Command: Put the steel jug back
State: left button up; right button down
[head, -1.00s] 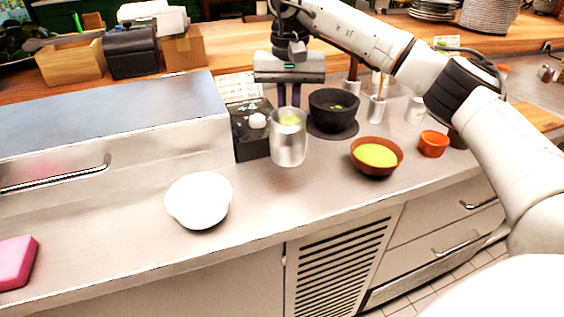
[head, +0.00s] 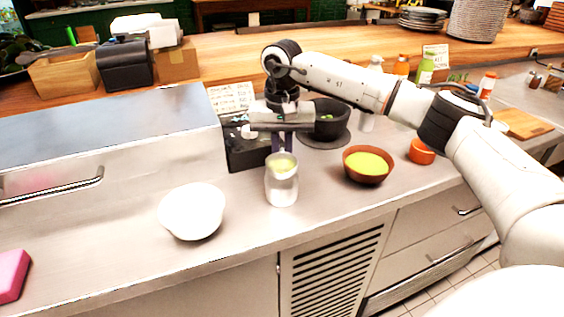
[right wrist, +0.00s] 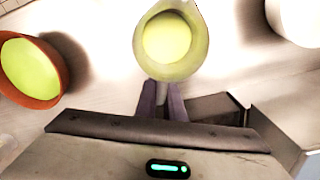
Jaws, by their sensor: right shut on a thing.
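The steel jug (head: 282,188) is upright over the front part of the steel counter, with pale green contents showing inside. My right gripper (head: 279,143) is shut on its back side, and my arm reaches in from the right. In the right wrist view the jug (right wrist: 196,62) is seen from above, with the purple fingertips (right wrist: 162,92) at its rim. I cannot tell whether its base touches the counter. My left gripper is not in view.
A white bowl (head: 192,211) stands left of the jug. A brown bowl of green liquid (head: 367,164) and a small orange bowl (head: 421,151) stand to the right. Bare counter lies in front.

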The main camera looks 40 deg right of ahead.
jog(key=c, duration=1.9)
grip_release()
jog(key=shift+o, duration=0.2)
notch_tip(320, 180, up, 12)
jog(key=shift+r, duration=0.2)
